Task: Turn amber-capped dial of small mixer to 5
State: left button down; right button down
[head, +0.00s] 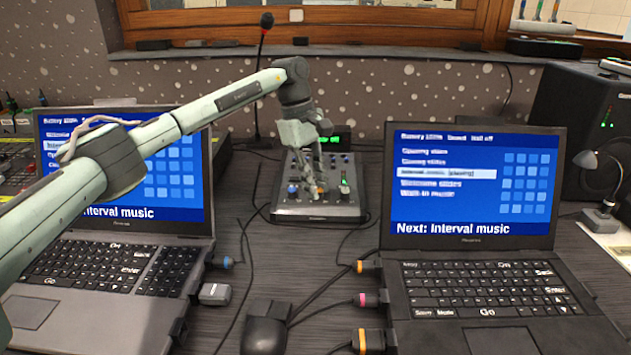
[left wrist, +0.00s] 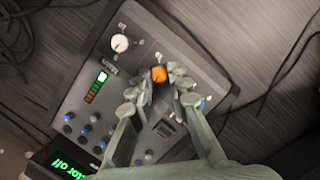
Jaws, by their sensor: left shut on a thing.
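The small mixer (head: 290,213) stands on the desk between the two laptops. Its grey panel (left wrist: 155,40) fills the middle of the left wrist view. The amber-capped dial (left wrist: 159,74) shows there between my fingertips. My left gripper (head: 314,192) reaches down over the mixer from above. In the left wrist view my left gripper (left wrist: 161,82) is shut on the amber-capped dial, with a finger on each side of it. The dial's pointer and the scale around it are too small or hidden to read. My right gripper is not in view.
A white-capped dial (left wrist: 119,43) and a lit level meter (left wrist: 97,85) sit near the amber one. Laptops (head: 470,190) (head: 125,210) flank the mixer. A microphone (head: 266,25) and small green display (head: 338,137) stand behind. Cables cross the desk in front.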

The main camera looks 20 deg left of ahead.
pick_arm(q)
jog(key=shift+w+m, duration=0.1)
jog(key=shift+m, duration=0.4)
jog(key=c, duration=1.4)
grip_release()
jog(key=shift+c, duration=0.2)
jog(key=shift+r, duration=0.1)
jog(key=v, duration=1.2)
jog(key=shift+w, duration=0.15)
jog(key=shift+d, duration=0.1)
